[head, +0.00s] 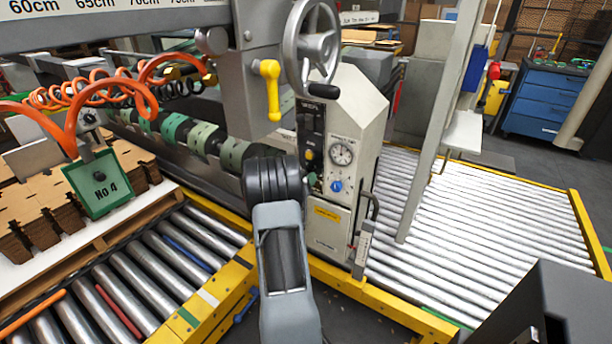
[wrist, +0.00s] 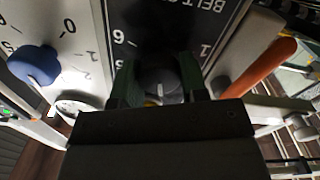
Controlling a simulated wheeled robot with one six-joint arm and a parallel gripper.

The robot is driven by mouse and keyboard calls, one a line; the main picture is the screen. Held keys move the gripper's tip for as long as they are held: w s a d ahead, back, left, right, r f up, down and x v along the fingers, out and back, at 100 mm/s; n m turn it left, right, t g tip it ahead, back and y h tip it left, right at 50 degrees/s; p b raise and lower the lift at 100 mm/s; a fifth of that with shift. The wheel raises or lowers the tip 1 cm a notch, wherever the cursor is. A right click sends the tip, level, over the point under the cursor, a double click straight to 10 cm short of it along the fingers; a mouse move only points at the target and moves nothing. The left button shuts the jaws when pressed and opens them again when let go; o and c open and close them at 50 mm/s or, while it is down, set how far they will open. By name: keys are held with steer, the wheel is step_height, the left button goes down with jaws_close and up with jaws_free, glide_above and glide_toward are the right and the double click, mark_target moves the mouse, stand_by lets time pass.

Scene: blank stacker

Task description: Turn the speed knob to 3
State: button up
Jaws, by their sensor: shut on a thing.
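In the wrist view a dark round knob (wrist: 158,80) with a white pointer line sits on a black panel (wrist: 170,20) whose partly cut-off lettering starts "BELT S". My gripper (wrist: 160,92) has its two dark green fingers on either side of this knob, shut on it. The pointer line runs roughly up and down in the picture. A few scale figures show upside down around the knob; the rest are hidden by the fingers and gripper body. In the head view my gripper (head: 312,182) is at the machine's control panel, and my arm hides the knob.
A blue knob (wrist: 36,66) with its own scale is left of my gripper; it also shows in the head view (head: 336,186) below a round gauge (head: 341,153). An orange-red handle (wrist: 262,66) stands close on the right. A yellow lever (head: 270,88) hangs above my arm.

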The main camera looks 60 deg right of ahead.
steer(key=shift+n+p, duration=0.35)
steer(key=shift+n, duration=0.35)
steer(key=o, duration=0.9)
steer(key=shift+o, duration=0.2)
steer(key=a, duration=1.4)
steer(key=shift+w+p, duration=0.15)
steer(key=shift+p, duration=0.2)
steer(key=shift+d, duration=0.1)
